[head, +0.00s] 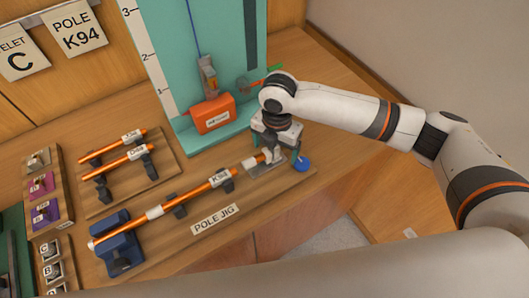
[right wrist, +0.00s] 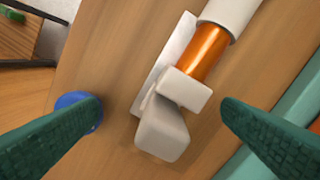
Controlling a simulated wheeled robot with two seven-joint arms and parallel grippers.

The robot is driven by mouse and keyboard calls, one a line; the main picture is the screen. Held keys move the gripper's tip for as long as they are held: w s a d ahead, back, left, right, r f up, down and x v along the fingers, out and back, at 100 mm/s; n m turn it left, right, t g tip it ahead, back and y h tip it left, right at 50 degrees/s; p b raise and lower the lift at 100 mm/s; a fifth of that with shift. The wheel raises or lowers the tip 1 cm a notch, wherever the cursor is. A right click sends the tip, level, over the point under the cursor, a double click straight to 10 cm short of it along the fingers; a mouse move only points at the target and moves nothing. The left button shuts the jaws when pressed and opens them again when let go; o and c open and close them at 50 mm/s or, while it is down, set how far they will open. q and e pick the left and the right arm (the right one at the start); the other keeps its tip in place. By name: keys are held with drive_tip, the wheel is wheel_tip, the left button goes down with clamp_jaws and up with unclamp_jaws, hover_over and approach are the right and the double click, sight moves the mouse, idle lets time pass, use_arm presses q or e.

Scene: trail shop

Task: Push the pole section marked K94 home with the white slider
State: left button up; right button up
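The orange pole section marked K94 (head: 200,191) lies along the pole jig (head: 268,205), on dark supports, with white sleeves on it. Its left end sits at a blue block (head: 120,252). The white slider (head: 262,166) is at its right end; in the right wrist view the slider's white block (right wrist: 165,125) shows close to the orange pole (right wrist: 205,50) and its white sleeve (right wrist: 231,12). My right gripper (head: 277,153) is over the slider. Its teal fingers (right wrist: 160,108) are apart, one on each side of the block, with visible gaps. My left gripper is out of view.
A blue knob (head: 302,164) is beside the right gripper, partly behind a finger in the wrist view. A teal stand (head: 230,127) with an orange box (head: 213,114) rises behind. A rack with shorter orange poles (head: 120,153) and small trays stand left.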

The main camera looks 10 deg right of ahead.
sight(259, 156)
drive_tip(key=shift+w+a+f, duration=0.1)
drive_tip(key=c, duration=1.6)
drive_tip(key=shift+s+a+p, duration=0.25)
drive_tip(key=shift+a+p, duration=0.05)
drive_tip(key=shift+a, duration=0.15)
drive_tip(key=shift+c, duration=0.2)
drive_tip(key=shift+s+a+p, duration=0.3)
drive_tip(key=shift+s+a, duration=0.05)
drive_tip(key=shift+a, duration=0.35)
drive_tip(key=shift+s+a+p, duration=0.25)
drive_tip(key=shift+s+a, duration=0.05)
drive_tip(key=shift+a, duration=0.4)
drive_tip(key=shift+s+a+f, duration=0.1)
drive_tip(key=shift+s+a, duration=0.05)
drive_tip(key=shift+a, duration=0.1)
drive_tip(key=o, duration=0.8)
drive_tip(key=shift+c, duration=0.2)
drive_tip(key=o, duration=0.6)
drive_tip(key=shift+s+a, duration=0.15)
drive_tip(key=shift+a, duration=0.1)
drive_tip(key=o, duration=0.5)
drive_tip(key=shift+w+d, duration=0.2)
